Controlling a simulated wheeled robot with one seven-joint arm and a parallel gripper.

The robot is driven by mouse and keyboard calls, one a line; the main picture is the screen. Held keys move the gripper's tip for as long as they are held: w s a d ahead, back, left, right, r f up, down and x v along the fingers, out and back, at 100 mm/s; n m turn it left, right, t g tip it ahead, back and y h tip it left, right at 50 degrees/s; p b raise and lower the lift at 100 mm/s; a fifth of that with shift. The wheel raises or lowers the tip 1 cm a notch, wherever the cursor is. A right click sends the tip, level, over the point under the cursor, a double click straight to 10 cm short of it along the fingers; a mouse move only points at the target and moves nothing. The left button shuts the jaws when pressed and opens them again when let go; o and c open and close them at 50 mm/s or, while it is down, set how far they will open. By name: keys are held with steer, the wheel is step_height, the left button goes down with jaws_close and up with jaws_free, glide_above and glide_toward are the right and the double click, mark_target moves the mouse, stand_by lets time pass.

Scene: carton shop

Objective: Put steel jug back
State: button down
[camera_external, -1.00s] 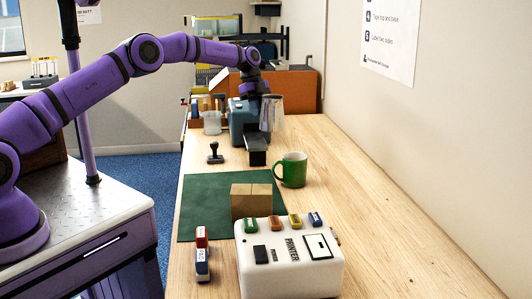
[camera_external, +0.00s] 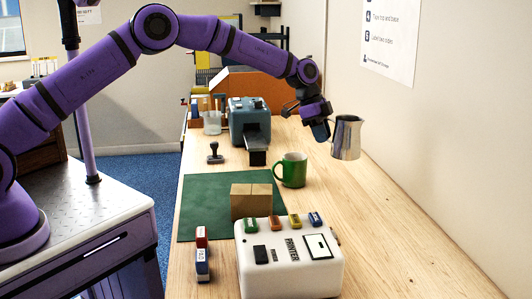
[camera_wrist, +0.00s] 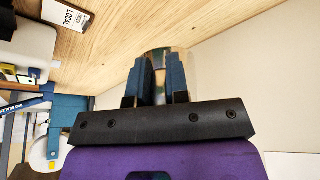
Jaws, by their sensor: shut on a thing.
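The steel jug (camera_external: 346,137) is a shiny metal pitcher, upright at the right side of the wooden bench near the wall. My gripper (camera_external: 325,130) reaches it from the left and is shut on it. In the wrist view the two blue fingers (camera_wrist: 160,78) stand on either side of the jug (camera_wrist: 158,54), which is partly hidden behind them. I cannot tell whether the jug's base touches the bench.
A green mug (camera_external: 291,170) stands in front of the jug, to its left. A blue-grey machine (camera_external: 249,120) and an orange box (camera_external: 280,88) are behind. A green mat (camera_external: 205,195), cardboard box (camera_external: 250,202) and white printer (camera_external: 290,262) lie nearer. The bench's right strip is clear.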

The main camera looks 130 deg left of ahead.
steer(key=w+d+n+y, duration=0.1)
steer(key=w+d+n, duration=0.2)
steer(key=w+d, duration=0.8)
steer(key=shift+w+a+f, duration=0.2)
steer(key=shift+w+f, duration=0.1)
steer(key=shift+f, duration=2.15)
steer(key=shift+w+a+f, duration=0.25)
steer(key=shift+f, duration=2.15)
steer(key=shift+w+a+f, duration=0.2)
steer(key=shift+w+f, duration=0.1)
steer(key=shift+f, duration=2.15)
steer(key=shift+f, duration=0.1)
steer(key=c, duration=1.1)
jaws_free()
steer(key=shift+f, duration=0.1)
steer(key=v, duration=1.2)
steer(key=shift+r, duration=0.25)
